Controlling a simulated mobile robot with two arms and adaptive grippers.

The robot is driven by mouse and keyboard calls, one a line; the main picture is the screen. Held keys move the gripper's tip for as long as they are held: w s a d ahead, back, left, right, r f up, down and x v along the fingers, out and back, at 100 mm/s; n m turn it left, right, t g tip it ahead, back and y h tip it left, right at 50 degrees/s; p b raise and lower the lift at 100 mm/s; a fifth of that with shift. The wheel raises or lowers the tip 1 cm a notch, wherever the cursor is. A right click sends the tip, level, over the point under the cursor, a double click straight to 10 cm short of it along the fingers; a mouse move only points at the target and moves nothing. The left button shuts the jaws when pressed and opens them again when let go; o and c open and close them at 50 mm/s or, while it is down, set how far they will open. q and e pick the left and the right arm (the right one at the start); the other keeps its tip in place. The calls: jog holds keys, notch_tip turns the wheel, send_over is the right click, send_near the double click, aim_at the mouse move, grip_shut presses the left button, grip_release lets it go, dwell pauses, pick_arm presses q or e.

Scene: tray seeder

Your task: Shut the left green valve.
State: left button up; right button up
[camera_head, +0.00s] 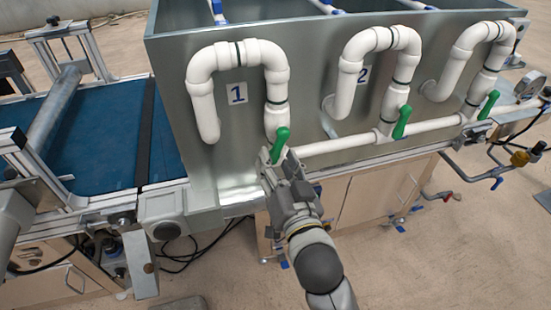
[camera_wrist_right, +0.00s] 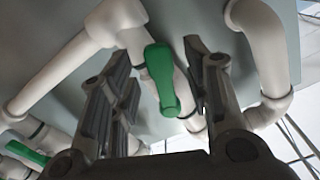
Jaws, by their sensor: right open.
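The left green valve handle (camera_head: 280,145) sits on the white pipe below the number 1 label, pointing up and slightly right in the head view. My right gripper (camera_head: 272,165) is just in front of and below this handle. In the right wrist view the green handle (camera_wrist_right: 161,80) lies between the two open fingers of my right gripper (camera_wrist_right: 160,90), with no clear contact on either side. The gripper covers part of the valve body in the head view. My left gripper is not in view.
A middle green handle (camera_head: 402,122) and a right green handle (camera_head: 488,104) sit along the same white pipe (camera_head: 350,143). The grey metal tank (camera_head: 222,150) stands close behind. A blue conveyor belt (camera_head: 100,130) runs to the left. Open floor lies in front.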

jog(key=v, duration=0.6)
